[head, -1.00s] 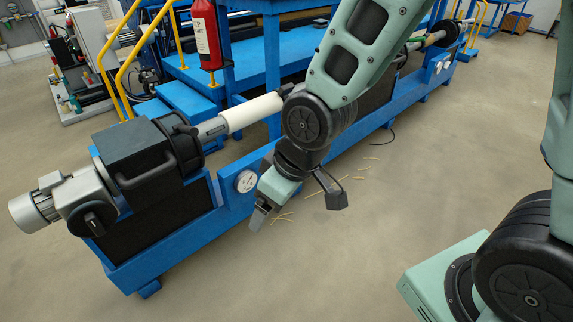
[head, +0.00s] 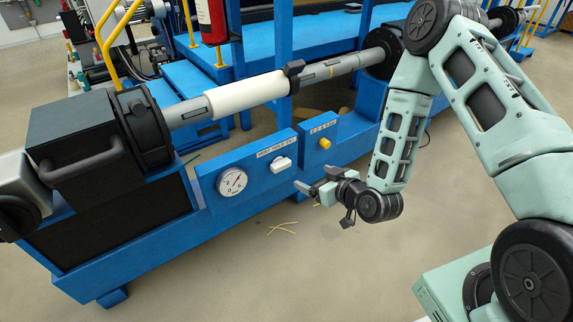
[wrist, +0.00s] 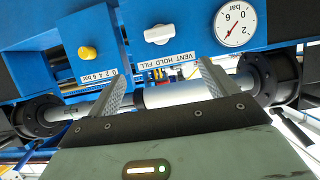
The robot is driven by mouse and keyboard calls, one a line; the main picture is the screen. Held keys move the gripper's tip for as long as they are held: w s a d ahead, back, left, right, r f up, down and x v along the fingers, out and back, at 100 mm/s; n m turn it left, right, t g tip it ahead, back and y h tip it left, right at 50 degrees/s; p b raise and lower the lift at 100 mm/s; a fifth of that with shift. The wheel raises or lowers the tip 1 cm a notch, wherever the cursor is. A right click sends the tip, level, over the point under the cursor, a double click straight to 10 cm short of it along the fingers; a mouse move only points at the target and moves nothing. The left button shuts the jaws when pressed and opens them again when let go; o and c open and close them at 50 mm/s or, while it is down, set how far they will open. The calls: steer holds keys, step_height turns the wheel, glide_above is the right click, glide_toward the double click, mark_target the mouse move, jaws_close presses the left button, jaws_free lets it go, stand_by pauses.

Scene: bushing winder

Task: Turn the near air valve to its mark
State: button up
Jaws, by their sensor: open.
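The near air valve is a white handle (head: 284,163) on a blue panel (head: 250,183), beside the pressure gauge (head: 232,182). Its label reads VENT HOLD FILL. In the wrist view the white handle (wrist: 158,34) lies roughly along the panel, beyond my fingertips and between their lines; I cannot tell which word it points at. A yellow knob (head: 325,143) with a 0 2 4 6 bar scale sits on the panel to the right; it also shows in the wrist view (wrist: 88,53). My gripper (head: 308,190) is open and empty, in front of the panel, apart from the handle.
A white roll (head: 245,96) on a shaft runs above the panel. A dark motor housing (head: 80,135) stands at the left. A red extinguisher (head: 210,20) hangs behind. The floor in front is clear except for several thin yellow strips (head: 283,228).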

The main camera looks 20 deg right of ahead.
mark_target(282, 164)
steer(key=b+x, duration=0.5)
steer(key=x, duration=1)
steer(key=shift+w+a+f, duration=0.1)
steer(key=shift+w+f, duration=0.05)
steer(key=shift+f, duration=0.1)
steer(key=shift+w+a+f+b, duration=0.2)
steer(key=shift+w+b, duration=0.15)
steer(key=shift+w, duration=0.2)
steer(key=c, duration=1)
